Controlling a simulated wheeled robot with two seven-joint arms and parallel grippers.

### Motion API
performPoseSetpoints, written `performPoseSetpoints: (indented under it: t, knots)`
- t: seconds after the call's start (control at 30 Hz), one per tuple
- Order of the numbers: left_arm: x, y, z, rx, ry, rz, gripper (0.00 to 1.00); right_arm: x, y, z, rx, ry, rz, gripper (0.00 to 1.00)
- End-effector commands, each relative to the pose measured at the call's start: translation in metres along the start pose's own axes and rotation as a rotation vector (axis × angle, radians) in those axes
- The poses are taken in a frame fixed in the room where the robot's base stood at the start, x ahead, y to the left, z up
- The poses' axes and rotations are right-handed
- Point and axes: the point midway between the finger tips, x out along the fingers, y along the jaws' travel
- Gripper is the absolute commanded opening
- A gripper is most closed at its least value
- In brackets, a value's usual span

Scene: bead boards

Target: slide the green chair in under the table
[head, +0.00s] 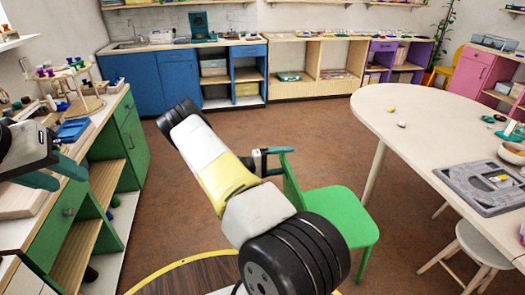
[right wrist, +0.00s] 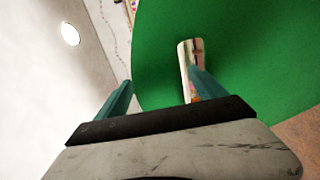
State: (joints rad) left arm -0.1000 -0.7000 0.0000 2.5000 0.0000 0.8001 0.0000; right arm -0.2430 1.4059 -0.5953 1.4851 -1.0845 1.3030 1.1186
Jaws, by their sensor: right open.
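The green chair (head: 338,213) stands on the floor to the left of the cream table (head: 440,150), with clear floor between its seat and the table edge. My right arm reaches across the middle of the head view to the chair's upright back. My right gripper (head: 275,160) is open at the top of that back. In the right wrist view, the green back (right wrist: 240,45) fills the right side. One finger of the right gripper (right wrist: 155,92) is by the slot in the back, the other beside its edge; contact is unclear. My left gripper (head: 52,174) is open and empty.
A white stool (head: 478,245) stands at the table's near right. A grey tray (head: 480,185) and a bowl (head: 513,152) are on the table. The green cabinet (head: 130,140) lines the left side. Brown floor (head: 310,130) is open beyond the chair.

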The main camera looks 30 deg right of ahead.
Motion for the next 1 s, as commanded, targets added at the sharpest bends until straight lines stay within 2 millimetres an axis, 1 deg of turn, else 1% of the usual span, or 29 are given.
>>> performPoseSetpoints:
  t: [0.17,0.2,0.27,0.3,0.37,0.4,0.47,0.5,0.6,1.0]
  knots:
    - [0.0000,0.0000,0.0000,0.000,0.000,0.000,0.36,0.0002,-0.0001,0.0000,0.000,0.000,0.000,0.80]
    - [0.0000,0.0000,0.0000,0.000,0.000,0.000,0.36,0.0002,-0.0001,0.0000,0.000,0.000,0.000,0.78]
    - [0.0000,0.0000,0.0000,0.000,0.000,0.000,0.36,0.0001,-0.0001,0.0000,0.000,0.000,0.000,0.66]
    - [0.0000,0.0000,0.0000,0.000,0.000,0.000,0.36,0.0001,-0.0001,0.0000,0.000,0.000,0.000,0.58]
    - [0.0000,0.0000,0.0000,0.000,0.000,0.000,0.36,0.0000,-0.0002,0.0000,0.000,0.000,0.000,0.47]
    - [0.0000,0.0000,0.0000,0.000,0.000,0.000,0.36,-0.0001,-0.0002,0.0000,0.000,0.000,0.000,0.39]
    - [0.0000,0.0000,0.0000,0.000,0.000,0.000,0.36,-0.0001,-0.0004,0.0000,0.000,0.000,-0.001,0.27]
    - [0.0000,0.0000,0.0000,0.000,0.000,0.000,0.36,-0.0002,-0.0005,0.0000,0.000,0.000,-0.001,0.19]
    - [0.0000,0.0000,0.0000,0.000,0.000,0.000,0.36,-0.0003,-0.0008,0.0001,0.000,0.001,-0.002,0.00]
    - [0.0000,0.0000,0.0000,0.000,0.000,0.000,0.36,-0.0008,-0.0018,0.0002,-0.001,0.001,-0.004,0.00]
